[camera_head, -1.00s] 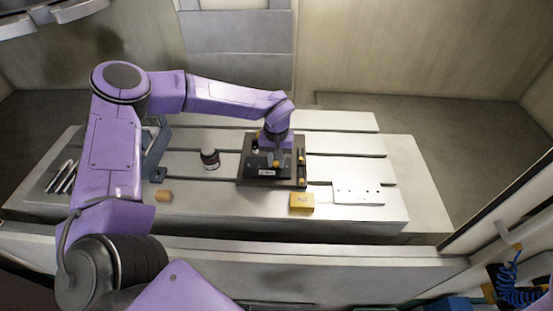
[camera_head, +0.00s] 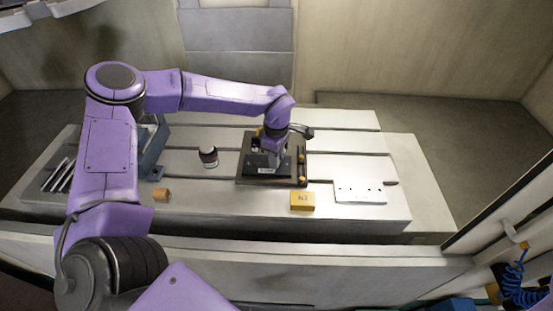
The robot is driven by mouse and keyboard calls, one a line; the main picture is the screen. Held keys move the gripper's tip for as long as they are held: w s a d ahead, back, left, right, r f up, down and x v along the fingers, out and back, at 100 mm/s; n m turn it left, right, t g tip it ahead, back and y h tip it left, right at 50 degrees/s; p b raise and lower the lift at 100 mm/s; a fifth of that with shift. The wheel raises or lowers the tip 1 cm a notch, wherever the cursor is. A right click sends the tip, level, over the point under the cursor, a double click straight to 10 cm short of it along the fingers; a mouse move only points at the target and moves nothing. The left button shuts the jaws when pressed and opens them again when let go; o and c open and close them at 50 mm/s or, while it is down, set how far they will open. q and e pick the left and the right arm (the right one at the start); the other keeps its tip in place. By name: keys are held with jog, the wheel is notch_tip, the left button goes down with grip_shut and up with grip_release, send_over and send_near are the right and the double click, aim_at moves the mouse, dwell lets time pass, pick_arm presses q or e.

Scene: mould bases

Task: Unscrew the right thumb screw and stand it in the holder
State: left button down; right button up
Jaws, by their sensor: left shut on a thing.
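My left gripper (camera_head: 274,158) points down over the dark mould base (camera_head: 244,173), which carries a black block with a white label (camera_head: 266,171). It is shut on what appears to be the right thumb screw, mostly hidden between the fingers. A small orange-yellow part (camera_head: 259,132) shows just behind the gripper. Orange-yellow knobs sit along the base's right edge, one of them at the front (camera_head: 302,181). A pale plate with several small dark holes (camera_head: 360,197) lies to the right; I cannot tell if it is the holder. My right gripper is out of view.
A yellow box (camera_head: 302,201) lies at the front of the slotted table (camera_head: 240,216). A small orange block with a hole (camera_head: 161,195) and a dark-and-white round object (camera_head: 208,156) are left of the base.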

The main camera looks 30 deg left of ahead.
pick_arm(q)
jog(key=n, duration=0.3)
jog(key=shift+n, duration=0.4)
jog(key=shift+r+p, duration=1.15)
jog(key=shift+r, duration=0.35)
jog(key=shift+r+p, duration=0.55)
jog(key=shift+r, duration=0.65)
